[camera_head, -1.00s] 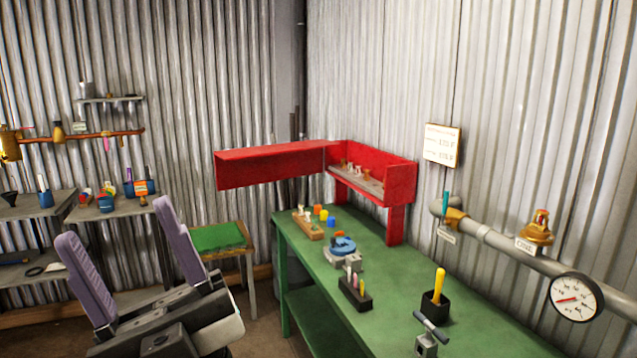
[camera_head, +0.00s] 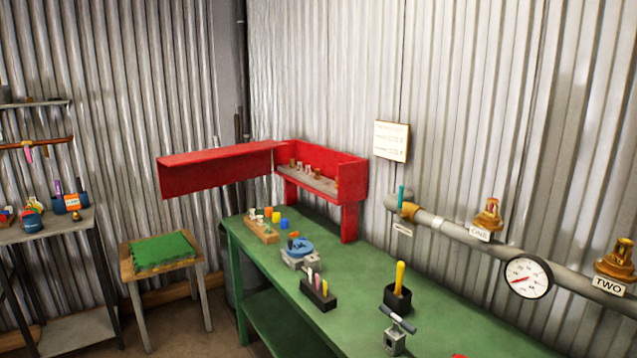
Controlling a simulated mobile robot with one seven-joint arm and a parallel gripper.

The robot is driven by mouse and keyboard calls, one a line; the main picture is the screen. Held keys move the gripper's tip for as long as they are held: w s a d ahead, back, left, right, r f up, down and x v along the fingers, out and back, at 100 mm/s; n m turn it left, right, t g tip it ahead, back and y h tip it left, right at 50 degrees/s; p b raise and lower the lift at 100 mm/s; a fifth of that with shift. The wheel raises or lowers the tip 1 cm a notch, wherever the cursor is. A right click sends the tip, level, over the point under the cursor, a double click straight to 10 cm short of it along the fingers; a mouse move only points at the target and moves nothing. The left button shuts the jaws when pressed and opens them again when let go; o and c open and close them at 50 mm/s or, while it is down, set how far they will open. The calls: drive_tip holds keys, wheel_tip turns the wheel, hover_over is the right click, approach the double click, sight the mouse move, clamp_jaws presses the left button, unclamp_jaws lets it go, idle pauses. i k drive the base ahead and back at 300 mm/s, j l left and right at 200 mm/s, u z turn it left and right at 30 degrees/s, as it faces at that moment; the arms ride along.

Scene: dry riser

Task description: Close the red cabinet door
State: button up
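The red cabinet (camera_head: 352,182) stands on red legs at the far end of the green workbench, against the corrugated wall. Its red door (camera_head: 212,175) stands wide open and sticks out to the left, past the bench's end. Inside the cabinet, several small brass and pale fittings (camera_head: 304,168) sit on the shelf. My gripper is not in view.
The green bench (camera_head: 345,240) carries a wooden block with fittings (camera_head: 262,230), a blue vise (camera_head: 299,250), a black pen holder (camera_head: 318,294) and a black pot (camera_head: 397,300). A stool with a green mat (camera_head: 160,253) stands below the door. A pipe with a gauge (camera_head: 527,278) runs along the right wall.

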sight(190, 173)
drive_tip(key=i+j, duration=1.8)
drive_tip(key=j, duration=0.15)
